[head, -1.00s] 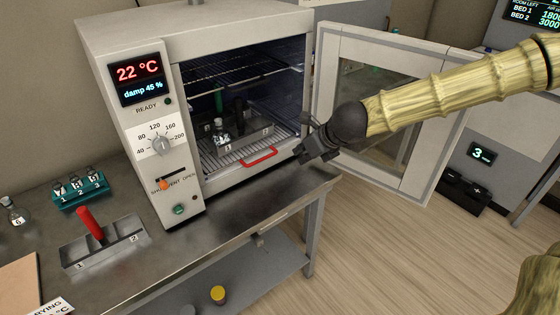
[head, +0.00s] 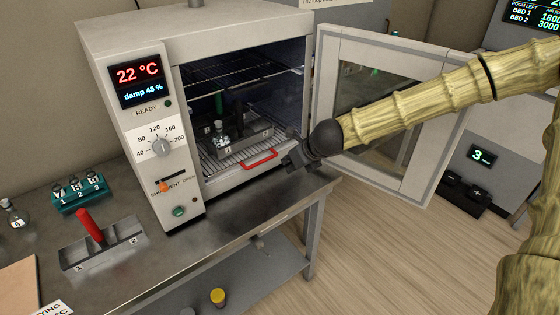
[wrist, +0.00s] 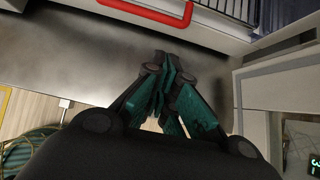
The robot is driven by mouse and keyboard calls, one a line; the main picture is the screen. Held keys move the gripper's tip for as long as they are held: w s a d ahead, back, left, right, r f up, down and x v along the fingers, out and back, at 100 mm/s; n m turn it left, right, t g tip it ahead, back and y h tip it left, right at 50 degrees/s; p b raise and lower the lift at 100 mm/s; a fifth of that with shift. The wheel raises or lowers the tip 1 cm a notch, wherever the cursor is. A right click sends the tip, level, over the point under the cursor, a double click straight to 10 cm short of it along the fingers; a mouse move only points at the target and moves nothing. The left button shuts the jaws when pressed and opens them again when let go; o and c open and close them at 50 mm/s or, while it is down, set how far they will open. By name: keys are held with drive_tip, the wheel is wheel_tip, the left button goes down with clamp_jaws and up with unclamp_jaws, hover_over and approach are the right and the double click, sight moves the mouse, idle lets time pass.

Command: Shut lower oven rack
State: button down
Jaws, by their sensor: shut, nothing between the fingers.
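The oven (head: 150,60) stands on the steel bench with its door (head: 395,110) swung wide open to the right. The lower rack (head: 212,163) is a wire shelf low in the chamber, with a red handle (head: 259,159) at its front edge near the opening. A metal holder (head: 243,140) with a small glass flask sits on that rack. My gripper (head: 290,165) is just right of the red handle, in front of the opening, and apart from it. In the wrist view my gripper (wrist: 168,75) is shut and empty, with the red handle (wrist: 150,10) ahead at the top.
An upper wire rack (head: 235,78) is inside the oven. On the bench (head: 190,250) stand a teal vial rack (head: 78,195) and a metal holder with a red handle (head: 103,243) at the left. The bench top before the oven is clear.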

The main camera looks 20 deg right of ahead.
drive_tip(key=shift+w+a+f+p, duration=0.2)
drive_tip(key=shift+w+a+f, duration=0.15)
drive_tip(key=shift+w, duration=0.45)
drive_tip(key=shift+w+a+f+p, duration=0.2)
drive_tip(key=shift+w+f, duration=0.1)
drive_tip(key=shift+w, duration=0.45)
drive_tip(key=shift+w+a+f+p, duration=0.15)
drive_tip(key=shift+w+a+f, duration=0.2)
drive_tip(key=shift+w, duration=0.45)
